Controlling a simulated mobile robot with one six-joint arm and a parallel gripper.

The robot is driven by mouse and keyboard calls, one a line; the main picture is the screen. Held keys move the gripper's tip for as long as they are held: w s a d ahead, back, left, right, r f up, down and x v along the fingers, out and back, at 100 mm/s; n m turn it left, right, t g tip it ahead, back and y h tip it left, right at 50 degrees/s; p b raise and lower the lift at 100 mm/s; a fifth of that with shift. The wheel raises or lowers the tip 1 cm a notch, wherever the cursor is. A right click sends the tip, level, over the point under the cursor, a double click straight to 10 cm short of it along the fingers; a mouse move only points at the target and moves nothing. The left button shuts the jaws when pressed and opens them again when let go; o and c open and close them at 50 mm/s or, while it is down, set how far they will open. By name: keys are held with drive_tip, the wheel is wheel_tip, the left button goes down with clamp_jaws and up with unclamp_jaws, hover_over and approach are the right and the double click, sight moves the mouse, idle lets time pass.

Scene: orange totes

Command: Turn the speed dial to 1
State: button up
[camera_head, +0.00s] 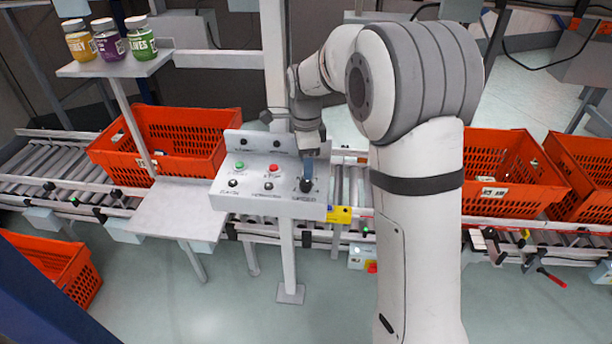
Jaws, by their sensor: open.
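A grey control panel (249,191) stands on a post in the middle of the view. The black speed dial (306,185) is at the right end of its face, with a label below it that is too small to read. The dial's setting cannot be made out. Whether the fingers touch the dial cannot be told at this size.
A green button (239,166), a red button (273,168) and small black knobs are on the same panel. Orange totes (190,140) sit on the roller conveyor behind. Three jars (109,40) stand on a raised shelf at the upper left. A bare grey shelf (180,208) is left of the panel.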

sight(306, 182)
wheel_tip(306, 182, down, 6)
drive_tip(key=shift+f+p, duration=0.15)
drive_tip(key=shift+p, duration=0.2)
drive_tip(key=c, duration=1)
drive_tip(key=shift+o, duration=0.2)
